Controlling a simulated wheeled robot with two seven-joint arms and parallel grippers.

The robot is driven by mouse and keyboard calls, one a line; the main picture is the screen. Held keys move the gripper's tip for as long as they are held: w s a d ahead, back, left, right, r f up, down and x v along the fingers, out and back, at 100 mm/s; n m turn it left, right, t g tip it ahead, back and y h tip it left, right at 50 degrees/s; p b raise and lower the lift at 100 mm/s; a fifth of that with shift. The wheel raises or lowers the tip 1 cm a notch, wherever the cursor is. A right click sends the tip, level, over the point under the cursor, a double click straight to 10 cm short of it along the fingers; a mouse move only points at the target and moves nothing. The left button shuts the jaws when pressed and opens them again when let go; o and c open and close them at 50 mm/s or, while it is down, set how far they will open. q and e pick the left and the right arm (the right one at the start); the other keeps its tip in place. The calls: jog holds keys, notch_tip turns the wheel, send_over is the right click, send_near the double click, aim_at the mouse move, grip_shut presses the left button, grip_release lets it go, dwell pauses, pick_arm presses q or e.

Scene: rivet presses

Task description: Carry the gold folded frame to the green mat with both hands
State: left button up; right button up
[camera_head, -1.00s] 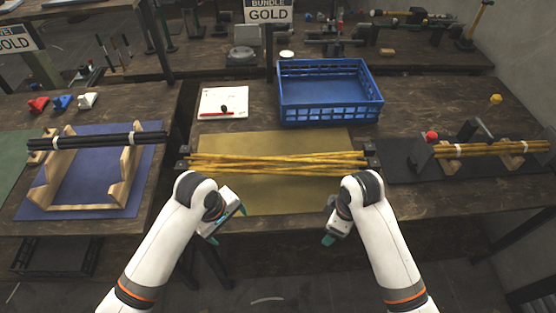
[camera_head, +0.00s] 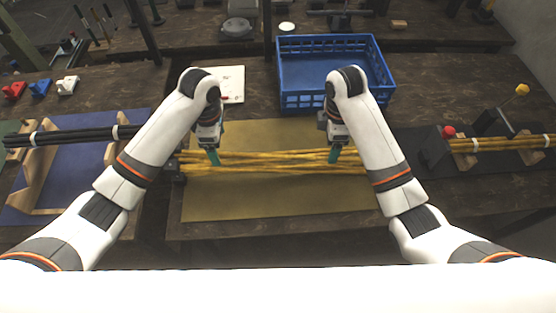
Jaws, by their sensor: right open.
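No thing in view shows plainly as a folded frame. Loose gold rods (camera_head: 270,160) lie side by side across the gold mat (camera_head: 260,200). A second set of gold rods (camera_head: 495,143), with white bands, rests on supports at the right. A sliver of green mat (camera_head: 8,128) shows at the far left edge. My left gripper (camera_head: 213,157) points down at the left part of the loose rods; only one teal finger shows clearly. My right gripper (camera_head: 333,155) is open and points down at their right part. Whether either touches the rods I cannot tell.
A blue crate (camera_head: 335,98) stands behind the rods. Black rods (camera_head: 70,136) lie on a wooden stand over a blue mat (camera_head: 75,185) at the left. A red-knobbed black fixture (camera_head: 437,150) stands at the right. A white sheet (camera_head: 232,82) lies partly behind my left arm.

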aim_at(225, 163)
pick_arm(q)
notch_tip(225, 163, down, 12)
jog(key=shift+w+r, duration=0.15)
pick_arm(e)
notch_tip(225, 163, down, 12)
jog(key=shift+w+r, duration=0.1)
pick_arm(q)
grip_shut()
pick_arm(e)
grip_shut()
pick_arm(q)
jog(key=shift+w+r, duration=0.1)
pick_arm(e)
jog(key=shift+w+r, duration=0.1)
